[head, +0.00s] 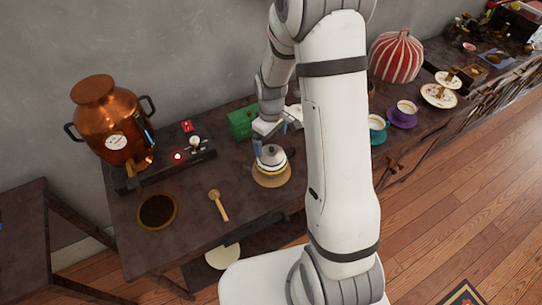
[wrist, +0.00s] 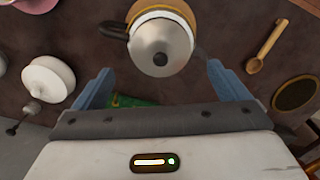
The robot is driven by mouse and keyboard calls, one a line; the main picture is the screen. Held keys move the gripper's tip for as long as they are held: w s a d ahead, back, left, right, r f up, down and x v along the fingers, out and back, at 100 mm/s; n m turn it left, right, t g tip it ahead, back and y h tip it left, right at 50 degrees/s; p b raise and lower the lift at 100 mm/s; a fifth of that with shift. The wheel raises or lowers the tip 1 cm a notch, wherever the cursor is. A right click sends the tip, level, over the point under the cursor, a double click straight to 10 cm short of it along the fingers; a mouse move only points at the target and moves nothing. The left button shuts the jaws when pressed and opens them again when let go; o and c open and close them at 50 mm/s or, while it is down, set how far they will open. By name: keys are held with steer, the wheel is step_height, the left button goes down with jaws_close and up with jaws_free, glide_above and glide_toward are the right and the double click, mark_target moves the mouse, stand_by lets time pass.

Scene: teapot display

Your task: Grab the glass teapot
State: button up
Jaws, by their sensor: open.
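A teapot (head: 271,156) with a shiny grey top and a pale and yellow lower band stands on a round tan mat (head: 272,180) on the dark table. It looks more metallic than clear, so I cannot tell whether it is glass. In the wrist view the teapot (wrist: 160,45) is at the top centre, with a black handle (wrist: 112,30) pointing left. My gripper (wrist: 158,76) is open, with its two blue fingers spread either side below the teapot in that picture. Nothing is between the fingertips. In the head view my gripper is just behind the teapot, partly hidden by my arm.
A wooden spoon (head: 218,205) and a round dark dish (head: 157,211) lie left of the teapot. A green box (head: 241,122) is behind. Cups (head: 403,113) stand right of my arm.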

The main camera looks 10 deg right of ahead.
mark_target(272, 155)
steer(key=shift+o, duration=0.3)
steer(key=shift+s+f+p, duration=0.15)
steer(key=shift+f+p, duration=0.85)
steer(key=shift+f, duration=3.1)
steer(key=c, duration=0.9)
